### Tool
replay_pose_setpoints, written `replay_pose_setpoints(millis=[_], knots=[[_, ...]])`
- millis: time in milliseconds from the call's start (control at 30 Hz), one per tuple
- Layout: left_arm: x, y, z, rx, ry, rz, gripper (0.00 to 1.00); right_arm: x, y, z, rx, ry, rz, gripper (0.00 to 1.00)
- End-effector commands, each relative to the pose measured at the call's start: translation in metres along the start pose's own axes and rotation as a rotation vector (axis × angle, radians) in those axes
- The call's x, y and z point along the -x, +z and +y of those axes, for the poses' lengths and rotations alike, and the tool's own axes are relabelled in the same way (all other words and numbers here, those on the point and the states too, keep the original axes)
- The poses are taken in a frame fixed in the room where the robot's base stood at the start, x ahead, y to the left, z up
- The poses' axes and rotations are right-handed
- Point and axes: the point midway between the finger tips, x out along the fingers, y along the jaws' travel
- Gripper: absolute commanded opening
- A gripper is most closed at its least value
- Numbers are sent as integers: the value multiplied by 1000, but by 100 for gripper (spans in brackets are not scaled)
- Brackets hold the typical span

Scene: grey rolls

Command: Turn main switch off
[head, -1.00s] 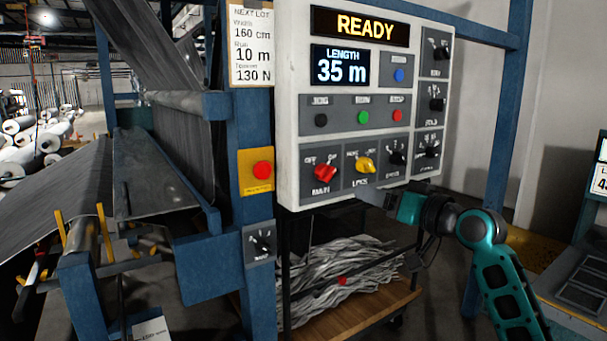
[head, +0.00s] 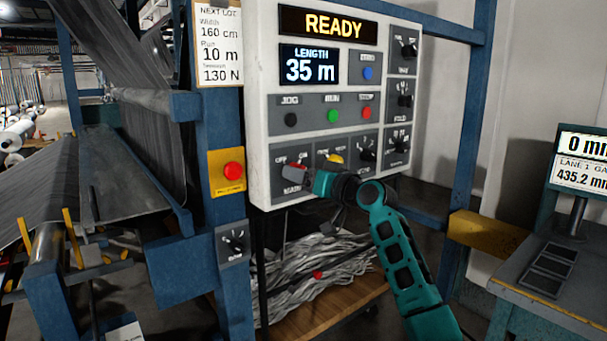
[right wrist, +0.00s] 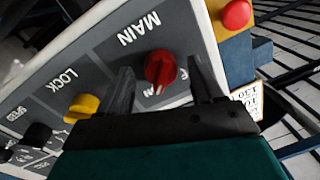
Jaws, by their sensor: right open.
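The red main switch (right wrist: 160,68) is a rotary knob on the white control panel (head: 262,110). In the right wrist view its white mark points toward the label ending in N, which I read as ON. My right gripper (head: 293,173) is at the panel and hides most of the knob in the head view. In the right wrist view the open right gripper (right wrist: 164,82) has one finger on each side of the knob, with gaps visible. I cannot tell whether a finger touches it. My left gripper is not in view.
The yellow lock knob (right wrist: 83,107) is close beside the main switch. A red button on a yellow plate (head: 233,171) is on the blue post left of the panel. The panel display (head: 328,25) reads READY. A desk (head: 560,290) stands at the right.

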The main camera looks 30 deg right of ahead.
Motion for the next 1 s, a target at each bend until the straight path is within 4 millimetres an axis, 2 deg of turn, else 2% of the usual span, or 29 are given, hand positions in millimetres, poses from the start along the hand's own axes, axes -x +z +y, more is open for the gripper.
replay_pose_setpoints(millis=[333,900,1000], knots=[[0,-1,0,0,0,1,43,-4,0,0,1,0,0,66],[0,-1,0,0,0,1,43,-3,0,0,0,0,0,12],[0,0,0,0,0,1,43,-3,0,0,1,0,0,10]])
